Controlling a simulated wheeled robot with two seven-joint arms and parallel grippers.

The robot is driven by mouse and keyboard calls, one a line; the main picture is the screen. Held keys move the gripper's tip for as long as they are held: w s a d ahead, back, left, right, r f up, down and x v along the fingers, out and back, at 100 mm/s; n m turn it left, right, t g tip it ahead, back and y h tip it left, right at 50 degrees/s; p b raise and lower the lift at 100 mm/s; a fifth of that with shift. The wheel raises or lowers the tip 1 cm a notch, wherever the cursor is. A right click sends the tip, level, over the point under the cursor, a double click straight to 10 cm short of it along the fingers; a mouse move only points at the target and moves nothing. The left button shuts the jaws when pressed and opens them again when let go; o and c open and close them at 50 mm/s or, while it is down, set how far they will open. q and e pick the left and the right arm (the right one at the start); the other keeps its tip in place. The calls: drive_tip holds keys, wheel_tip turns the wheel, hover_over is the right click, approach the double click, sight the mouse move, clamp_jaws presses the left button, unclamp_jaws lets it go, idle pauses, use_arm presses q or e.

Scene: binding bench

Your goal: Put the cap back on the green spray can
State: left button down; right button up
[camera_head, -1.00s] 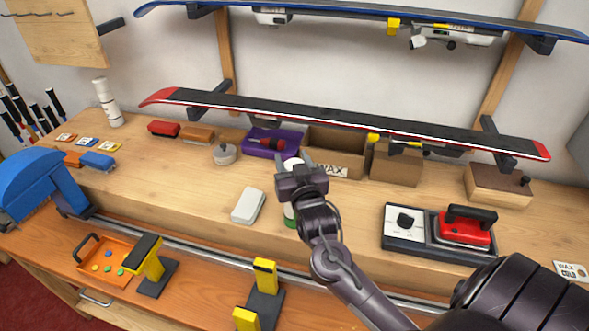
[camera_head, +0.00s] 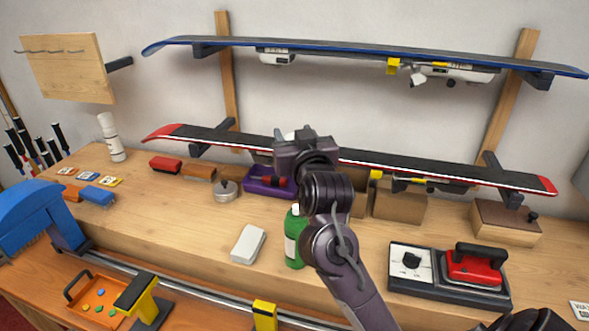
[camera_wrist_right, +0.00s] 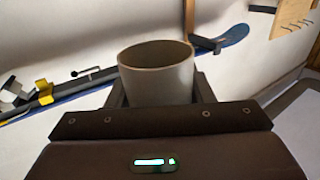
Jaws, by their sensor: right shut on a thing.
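The green spray can (camera_head: 293,246) stands upright on the bench top, with a white label and a small white top (camera_head: 295,209). My right arm hides its right side. My right gripper (camera_head: 304,138) is raised above and behind the can, in front of the lower ski. In the right wrist view it is shut on a white, hollow, cup-like cap (camera_wrist_right: 158,88), whose open end shows at the top of the picture. In the head view the gripper mostly hides the cap. The cap is apart from the can. My left gripper is not in view.
A white block (camera_head: 248,244) lies left of the can. A wax iron (camera_head: 474,266) on its base stands to the right. A purple tray (camera_head: 262,190) and a cardboard box (camera_head: 398,203) stand behind. The red-tipped ski (camera_head: 430,170) spans the wall close to my gripper.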

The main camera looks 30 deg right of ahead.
wheel_tip(320, 180, up, 3)
drive_tip(key=shift+f, duration=0.1)
drive_tip(key=shift+w+r, duration=0.1)
drive_tip(key=shift+r, duration=0.2)
drive_tip(key=shift+w+d+f+h+p, duration=0.2)
drive_tip(key=shift+w+h+p, duration=0.1)
drive_tip(key=shift+p, duration=0.3)
drive_tip(key=f+m+g+h, duration=0.1)
drive_tip(key=f+m+h, duration=0.1)
drive_tip(key=f, duration=0.3)
drive_tip(key=s+f+m+g+h+p, duration=0.1)
drive_tip(key=f+m+g+h, duration=0.1)
drive_tip(key=f, duration=0.3)
drive_tip(key=f+m+g+h, duration=0.1)
drive_tip(key=f+g+h, duration=0.1)
drive_tip(key=f, duration=0.3)
drive_tip(key=shift+s+d+f+m+h+p, duration=0.25)
drive_tip(key=shift+m+h+p, duration=0.15)
drive_tip(key=shift+h, duration=0.1)
drive_tip(key=shift+f+b, duration=0.8)
drive_tip(key=shift+f, duration=0.4)
drive_tip(key=shift+p, duration=0.4)
